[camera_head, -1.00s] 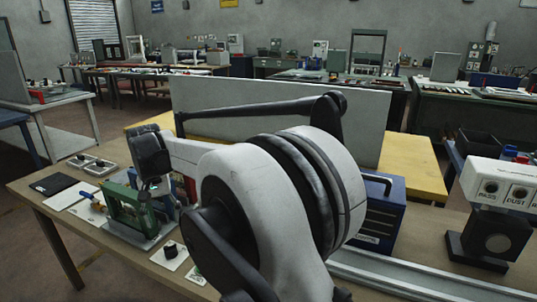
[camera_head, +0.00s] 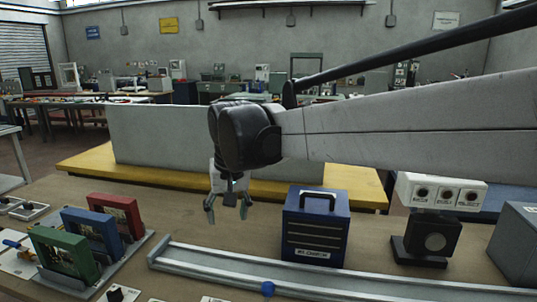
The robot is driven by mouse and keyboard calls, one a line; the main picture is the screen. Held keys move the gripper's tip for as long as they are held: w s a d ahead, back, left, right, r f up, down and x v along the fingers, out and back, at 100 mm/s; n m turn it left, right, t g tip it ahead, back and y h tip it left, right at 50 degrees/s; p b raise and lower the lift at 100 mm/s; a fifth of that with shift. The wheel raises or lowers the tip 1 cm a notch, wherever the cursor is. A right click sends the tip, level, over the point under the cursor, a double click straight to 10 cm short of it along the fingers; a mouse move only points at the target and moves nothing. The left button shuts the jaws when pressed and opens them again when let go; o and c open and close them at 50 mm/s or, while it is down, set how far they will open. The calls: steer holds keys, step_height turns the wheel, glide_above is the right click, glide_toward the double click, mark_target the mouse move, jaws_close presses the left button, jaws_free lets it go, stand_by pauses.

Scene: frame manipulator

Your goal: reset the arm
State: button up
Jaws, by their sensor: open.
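My gripper (camera_head: 228,208) hangs from the end of my arm, left of the picture's centre. It points down, its fingers are spread, and nothing shows between them. It appears in front of the white panel and yellow table, up and left of the blue toolbox. My white arm link reaches in from the right, with a dark wrist joint above the gripper.
A blue toolbox (camera_head: 315,230) stands on the brown bench (camera_head: 195,222). A metal rail (camera_head: 350,283) runs along the front. Green (camera_head: 65,252), blue (camera_head: 92,234) and red (camera_head: 117,214) frames stand at the left. A white-and-black button unit (camera_head: 440,192) stands at the right.

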steer(key=s+d+f+m+t, duration=0.1)
steer(key=s+d+f+t, duration=0.1)
steer(key=s+d, duration=0.8)
steer(key=s+d+f+m+t+h, duration=0.1)
steer(key=s+d+f, duration=0.4)
steer(key=s+d, duration=0.6)
steer(key=d+m+t, duration=0.1)
steer(key=d, duration=0.7)
steer(key=shift+d+f+m+h, duration=0.25)
steer(key=shift+m+h, duration=0.05)
